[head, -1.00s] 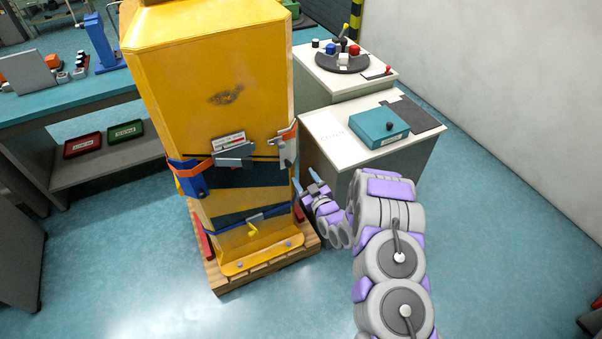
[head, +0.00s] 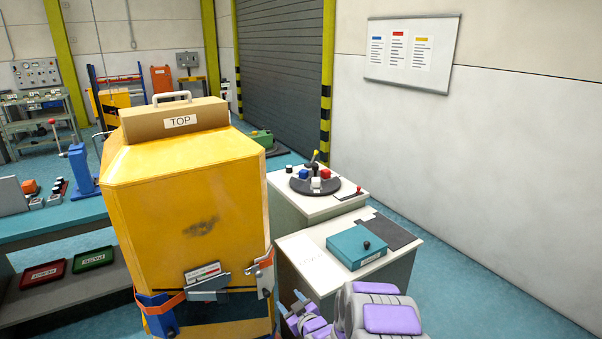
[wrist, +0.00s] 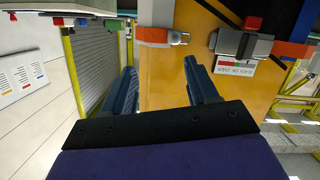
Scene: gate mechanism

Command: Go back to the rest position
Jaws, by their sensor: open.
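My gripper (head: 300,306) is at the lower edge of the head view, just right of the yellow gate mechanism housing (head: 190,200). My arm is folded in the lower right of that view. In the wrist view, the two dark fingers of my gripper (wrist: 163,88) stand apart with nothing between them. The yellow housing also shows there (wrist: 167,68), beyond the fingers. A grey latch (wrist: 243,46) and orange straps are on it in the wrist view. I cannot tell the exact gap between gripper and housing.
Right of the housing stand white cabinets with a teal box (head: 356,246) and a round control base (head: 315,182) on top. A teal bench (head: 60,222) with tools is at the left. Open floor (head: 470,290) lies at the right, before the white wall.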

